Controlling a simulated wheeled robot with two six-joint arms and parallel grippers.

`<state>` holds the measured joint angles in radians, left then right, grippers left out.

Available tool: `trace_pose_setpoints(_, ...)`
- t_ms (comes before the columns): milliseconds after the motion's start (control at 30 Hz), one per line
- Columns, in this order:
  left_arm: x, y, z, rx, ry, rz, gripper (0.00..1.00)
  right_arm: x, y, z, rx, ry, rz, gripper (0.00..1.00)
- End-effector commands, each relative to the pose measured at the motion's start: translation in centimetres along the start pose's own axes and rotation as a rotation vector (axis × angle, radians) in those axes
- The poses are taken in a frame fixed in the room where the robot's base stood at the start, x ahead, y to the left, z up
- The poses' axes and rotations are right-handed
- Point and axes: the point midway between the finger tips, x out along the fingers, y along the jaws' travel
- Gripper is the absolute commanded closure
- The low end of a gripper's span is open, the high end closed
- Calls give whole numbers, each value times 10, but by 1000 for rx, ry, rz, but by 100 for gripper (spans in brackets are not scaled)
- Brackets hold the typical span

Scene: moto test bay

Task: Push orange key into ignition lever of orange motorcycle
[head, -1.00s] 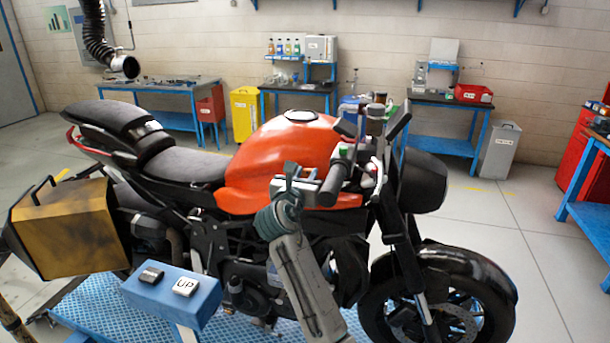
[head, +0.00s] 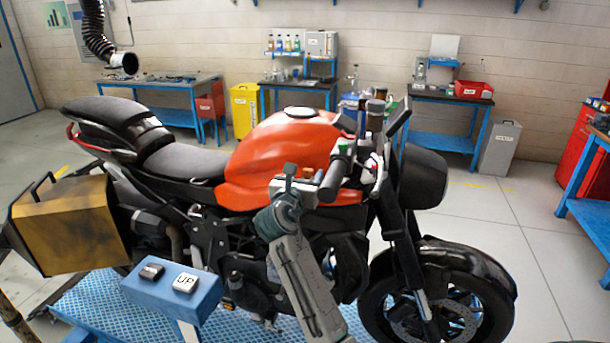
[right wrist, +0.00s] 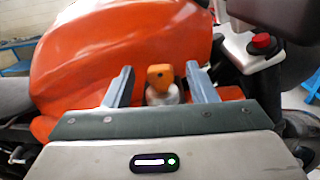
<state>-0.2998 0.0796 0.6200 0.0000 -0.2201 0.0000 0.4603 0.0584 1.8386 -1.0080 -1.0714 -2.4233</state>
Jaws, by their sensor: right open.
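The orange motorcycle (head: 275,160) stands side-on in the head view, its front wheel to the right. The orange key (right wrist: 160,76) shows in the right wrist view, upright on a pale round ignition piece (right wrist: 163,94) beside the tank (right wrist: 120,50). My right gripper (right wrist: 160,85) is open, with one finger on each side of the key in that picture. I cannot tell whether a finger touches it. In the head view the right gripper (head: 298,172) is in front of the tank, near the handlebar grip, and the key is hidden. My left gripper is not in view.
The handlebar (head: 340,165) is close to the right of my right gripper. A red button (right wrist: 261,41) on a white housing shows in the right wrist view. A blue box with an UP button (head: 172,292) stands in front of the motorcycle. Workbenches line the back wall.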

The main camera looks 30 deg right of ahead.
Motion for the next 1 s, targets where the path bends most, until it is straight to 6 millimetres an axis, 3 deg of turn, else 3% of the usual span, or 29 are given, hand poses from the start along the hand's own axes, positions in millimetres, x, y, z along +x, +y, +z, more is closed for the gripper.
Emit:
trace_pose_setpoints(300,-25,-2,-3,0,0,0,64,-53,1,2,3,6,3,48)
trace_pose_setpoints(500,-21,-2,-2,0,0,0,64,-86,0,-1,3,4,1,48)
trace_pose_setpoints(700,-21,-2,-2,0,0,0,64,-103,0,0,1,1,0,48)
trace_pose_setpoints(1000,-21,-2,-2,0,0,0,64,-107,0,0,0,0,0,48)
